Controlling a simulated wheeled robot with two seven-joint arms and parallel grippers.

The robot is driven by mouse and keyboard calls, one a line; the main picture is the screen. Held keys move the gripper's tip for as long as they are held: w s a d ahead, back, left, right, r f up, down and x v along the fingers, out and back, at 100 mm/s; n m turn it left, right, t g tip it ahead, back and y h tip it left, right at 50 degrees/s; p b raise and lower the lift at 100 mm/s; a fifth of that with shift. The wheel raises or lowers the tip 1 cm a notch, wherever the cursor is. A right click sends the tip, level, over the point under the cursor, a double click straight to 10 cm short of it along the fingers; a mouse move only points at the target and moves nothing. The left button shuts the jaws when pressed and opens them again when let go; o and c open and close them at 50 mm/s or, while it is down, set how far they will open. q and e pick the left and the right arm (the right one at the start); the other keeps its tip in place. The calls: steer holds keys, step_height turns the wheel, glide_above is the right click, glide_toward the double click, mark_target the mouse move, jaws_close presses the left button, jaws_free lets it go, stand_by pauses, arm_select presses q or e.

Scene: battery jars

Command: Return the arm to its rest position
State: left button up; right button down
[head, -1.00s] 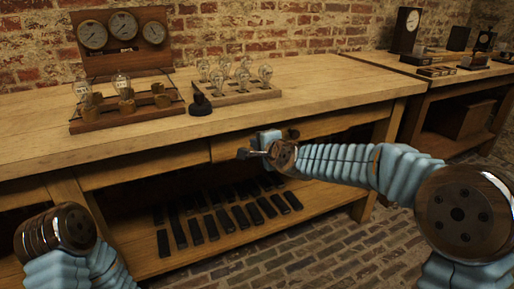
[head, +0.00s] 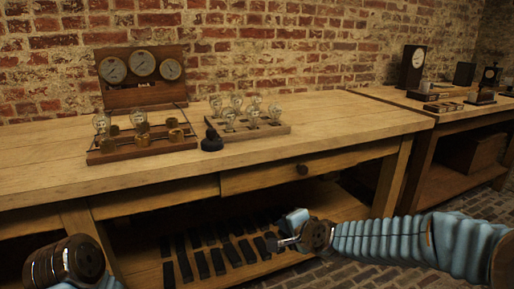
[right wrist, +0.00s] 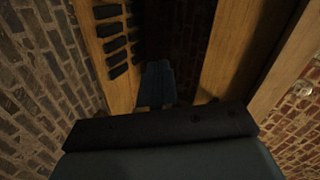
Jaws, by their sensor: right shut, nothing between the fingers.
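My right arm reaches in from the right in the head view, with its blue ribbed sleeve (head: 400,238) low in front of the workbench. Its gripper (head: 275,243) is shut and empty, below the drawer front and before the lower shelf. In the right wrist view the gripper (right wrist: 157,85) points toward the lower shelf. My left arm (head: 66,262) shows at the lower left; its gripper is out of view.
The workbench (head: 330,140) carries a gauge board (head: 141,75), a rack with bulbs (head: 143,138), a bulb tray (head: 245,128) and a dark round object (head: 212,141). Dark blocks (head: 220,262) lie on the lower shelf (head: 340,205). A second bench (head: 450,120) stands right.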

steer(key=s+d+f+n+g, duration=0.1)
steer(key=s+f+n+g, duration=0.1)
steer(key=f, duration=0.6)
steer(key=s+d+f+n+g, duration=0.1)
steer(key=s+f, duration=0.1)
steer(key=f, duration=0.5)
steer(key=s+f+n+g+p, duration=0.2)
steer(key=s+f+n+g, duration=0.4)
steer(key=s+f, duration=1.4)
steer(key=s+g, duration=0.1)
steer(key=s, duration=0.1)
steer(key=shift+s+a+f+n+g, duration=0.3)
steer(key=shift+s+n, duration=0.05)
steer(key=shift+n, duration=0.05)
